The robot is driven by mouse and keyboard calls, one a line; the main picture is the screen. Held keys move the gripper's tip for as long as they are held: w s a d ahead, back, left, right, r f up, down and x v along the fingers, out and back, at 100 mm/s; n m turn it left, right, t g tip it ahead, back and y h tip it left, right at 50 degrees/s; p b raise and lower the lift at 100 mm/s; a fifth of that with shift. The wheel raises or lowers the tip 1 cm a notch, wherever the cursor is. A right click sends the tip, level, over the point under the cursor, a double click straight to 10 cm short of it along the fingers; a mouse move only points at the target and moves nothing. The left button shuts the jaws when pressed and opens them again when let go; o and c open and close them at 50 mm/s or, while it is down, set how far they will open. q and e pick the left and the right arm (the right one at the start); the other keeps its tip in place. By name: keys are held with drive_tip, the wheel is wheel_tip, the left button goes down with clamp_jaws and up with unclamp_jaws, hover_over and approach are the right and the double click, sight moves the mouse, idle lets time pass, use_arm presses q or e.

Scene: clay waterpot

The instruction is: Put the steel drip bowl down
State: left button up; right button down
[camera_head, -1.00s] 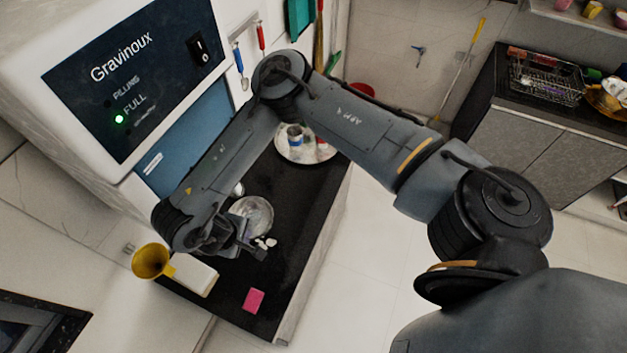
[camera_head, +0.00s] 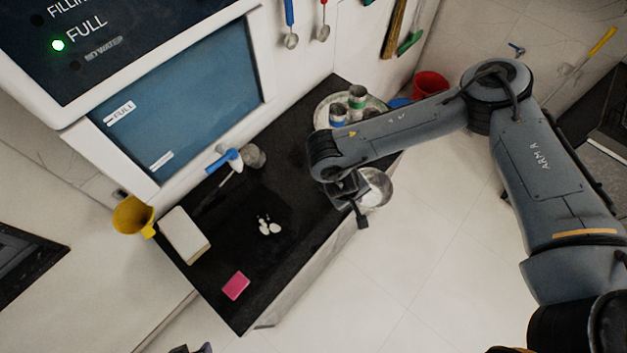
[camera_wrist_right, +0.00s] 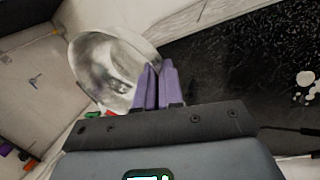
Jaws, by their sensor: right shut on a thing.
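The steel drip bowl (camera_head: 378,188) is in my right gripper (camera_head: 359,208), out at the right edge of the black counter in the head view. In the right wrist view, the purple fingers of the right gripper (camera_wrist_right: 157,84) are shut on the rim of the shiny bowl (camera_wrist_right: 108,68), which is tilted in that picture. The bowl overlaps the counter's edge and the floor beyond; I cannot tell its height. A small dark part at the bottom edge of the head view looks like the tip of my left gripper (camera_head: 190,349); its jaws are unclear.
White pebbles (camera_head: 268,227) lie on the black counter (camera_head: 225,240). A pink block (camera_head: 236,286), a pale block (camera_head: 185,234) and a yellow funnel (camera_head: 133,216) are to the left. A round tray (camera_head: 322,118) with cans stands behind. The counter's middle is mostly clear.

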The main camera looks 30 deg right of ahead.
drive_tip(key=w+f+b, duration=0.1)
drive_tip(key=w+f, duration=0.1)
drive_tip(key=w, duration=0.1)
drive_tip(key=w+f+b, duration=0.2)
drive_tip(key=w, duration=0.2)
drive_tip(key=w+a+f+b, duration=0.1)
drive_tip(key=w+f+b, duration=0.1)
drive_tip(key=w+f, duration=0.1)
drive_tip(key=shift+w+a, duration=0.1)
drive_tip(key=shift+w, duration=0.55)
drive_tip(key=shift+f+b, duration=1.1)
drive_tip(key=shift+f, duration=0.95)
drive_tip(key=shift+f, duration=0.1)
drive_tip(key=c, duration=1.3)
unclamp_jaws()
drive_tip(key=shift+o, duration=0.2)
